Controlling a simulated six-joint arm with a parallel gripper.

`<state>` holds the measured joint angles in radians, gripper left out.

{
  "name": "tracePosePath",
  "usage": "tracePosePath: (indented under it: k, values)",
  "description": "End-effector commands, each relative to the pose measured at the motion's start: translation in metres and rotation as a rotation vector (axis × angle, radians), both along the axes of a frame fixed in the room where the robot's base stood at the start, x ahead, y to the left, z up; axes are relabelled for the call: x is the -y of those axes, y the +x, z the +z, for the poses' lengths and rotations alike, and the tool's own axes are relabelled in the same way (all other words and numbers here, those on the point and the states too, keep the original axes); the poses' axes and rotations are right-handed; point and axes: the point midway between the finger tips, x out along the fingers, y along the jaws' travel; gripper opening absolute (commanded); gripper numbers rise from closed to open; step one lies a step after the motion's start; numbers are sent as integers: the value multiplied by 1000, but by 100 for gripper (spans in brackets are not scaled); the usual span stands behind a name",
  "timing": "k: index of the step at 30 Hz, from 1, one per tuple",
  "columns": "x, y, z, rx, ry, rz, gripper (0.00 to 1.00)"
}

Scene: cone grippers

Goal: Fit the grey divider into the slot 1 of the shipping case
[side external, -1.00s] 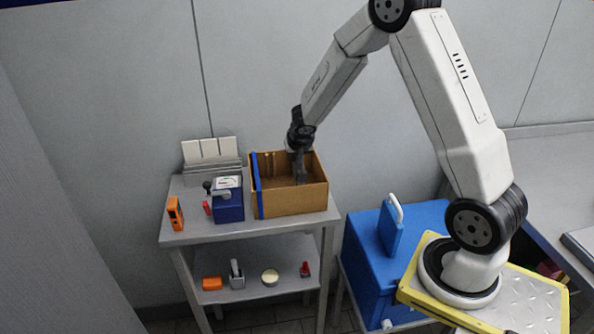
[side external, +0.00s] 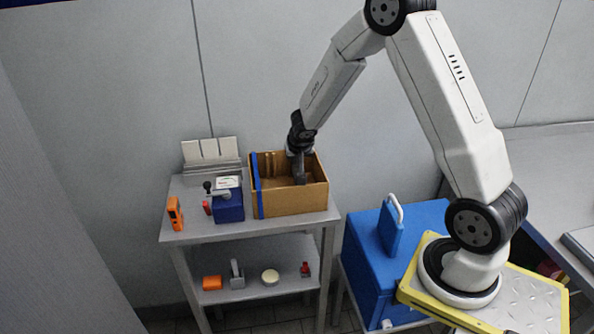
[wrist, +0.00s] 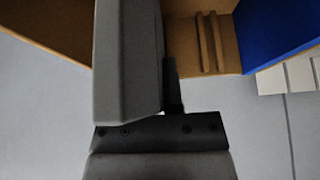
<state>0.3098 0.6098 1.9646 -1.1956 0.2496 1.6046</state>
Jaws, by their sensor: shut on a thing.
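The shipping case (side external: 291,203) is an open brown box with a blue left wall, on the upper shelf of a grey stand. Its brown and blue walls also show in the wrist view (wrist: 285,35). Upright ribs (side external: 269,163) with narrow slots stand on its back wall near the blue wall; two show in the wrist view (wrist: 205,45). My gripper (side external: 299,157) is shut on the grey divider (wrist: 125,60), which looks upright. The divider's lower part (side external: 299,178) is inside the case, right of the ribs. Its lower edge and any contact are unclear.
A blue device (side external: 229,207) stands just left of the case. White panels in a grey rack (side external: 209,152) stand behind it, and an orange tool (side external: 175,213) is at the shelf's left. A blue cooler (side external: 366,255) is to the right.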

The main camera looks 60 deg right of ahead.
Motion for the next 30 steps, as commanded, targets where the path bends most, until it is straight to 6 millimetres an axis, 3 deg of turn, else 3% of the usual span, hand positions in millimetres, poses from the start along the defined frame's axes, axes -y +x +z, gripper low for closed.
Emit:
tracePosePath:
  k: [26,30]
  values:
    - [0,0,-10,0,1,0,0]
    - [0,0,-9,0,1,0,46]
